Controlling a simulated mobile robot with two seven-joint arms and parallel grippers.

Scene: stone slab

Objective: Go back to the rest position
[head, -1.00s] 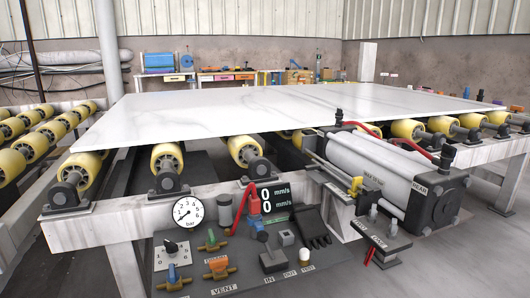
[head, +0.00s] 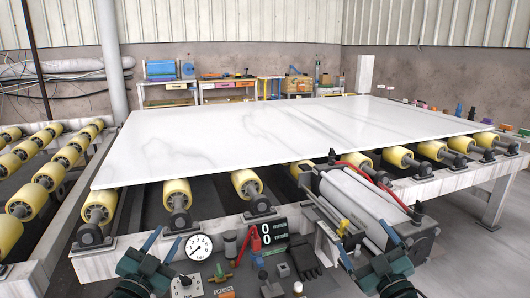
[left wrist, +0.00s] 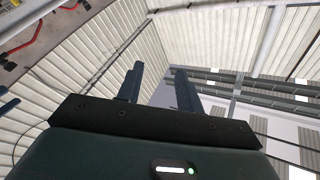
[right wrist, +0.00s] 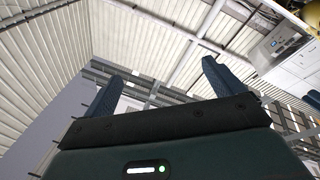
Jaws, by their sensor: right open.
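My left gripper (head: 163,240) is at the bottom left of the head view, in front of the control panel. In the left wrist view its two blue fingers (left wrist: 159,68) stand apart with a moderate gap and nothing between them. My right gripper (head: 367,245) is at the bottom right of the head view, in front of the cylinder. Its fingers (right wrist: 157,68) are wide apart and empty in the right wrist view. Both grippers point up and away from the slab. The white stone slab (head: 270,130) lies flat on the yellow rollers.
The control panel (head: 232,270) with gauge, knobs and valves lies low at the front. A grey cylinder (head: 365,210) with red hoses sits on the right of the roller frame. A second roller line (head: 48,177) runs on the left. Workbenches (head: 228,90) stand at the back wall.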

